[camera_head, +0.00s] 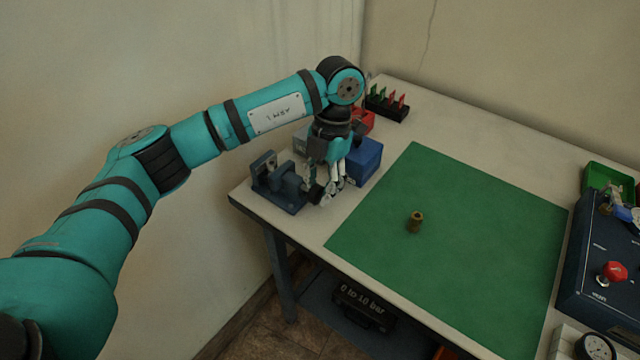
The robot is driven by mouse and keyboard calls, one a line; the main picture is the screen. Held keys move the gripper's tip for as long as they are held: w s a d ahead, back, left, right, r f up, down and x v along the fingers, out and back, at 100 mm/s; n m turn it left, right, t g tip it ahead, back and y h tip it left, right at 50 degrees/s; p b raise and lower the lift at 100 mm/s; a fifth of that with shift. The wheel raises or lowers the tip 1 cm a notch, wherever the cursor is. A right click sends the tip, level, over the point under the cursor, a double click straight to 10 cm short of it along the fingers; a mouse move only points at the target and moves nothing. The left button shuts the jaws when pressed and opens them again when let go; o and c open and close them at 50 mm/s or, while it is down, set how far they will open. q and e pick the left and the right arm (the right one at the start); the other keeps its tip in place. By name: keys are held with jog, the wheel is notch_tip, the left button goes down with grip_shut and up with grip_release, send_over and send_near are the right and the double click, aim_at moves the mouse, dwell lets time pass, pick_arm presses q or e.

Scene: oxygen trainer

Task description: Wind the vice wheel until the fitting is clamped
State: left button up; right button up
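The blue vice (276,186) stands at the table's left corner, with a gap between its jaws. Its dark wheel (318,193) is on the right side, partly hidden by my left gripper. My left gripper (331,190) points down with its fingertips at the wheel; I cannot tell whether they grip it. A small brass fitting (415,222) stands upright on the green mat (470,240), apart from the vice. Whether a fitting sits between the vice jaws is not clear. My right gripper is not in view.
A blue box (365,160) stands close behind my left gripper, with a red bin (362,121) beyond. A black rack (387,107) holds red and green pieces. A dark blue panel with a red knob (612,272) and a green tray (607,178) are at right.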

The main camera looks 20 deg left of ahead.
pick_arm(q)
jog(key=shift+r, duration=0.15)
jog(key=v, duration=1.1)
jog(key=shift+w+r, duration=0.15)
jog(key=shift+r, duration=0.2)
jog(key=shift+d, duration=0.1)
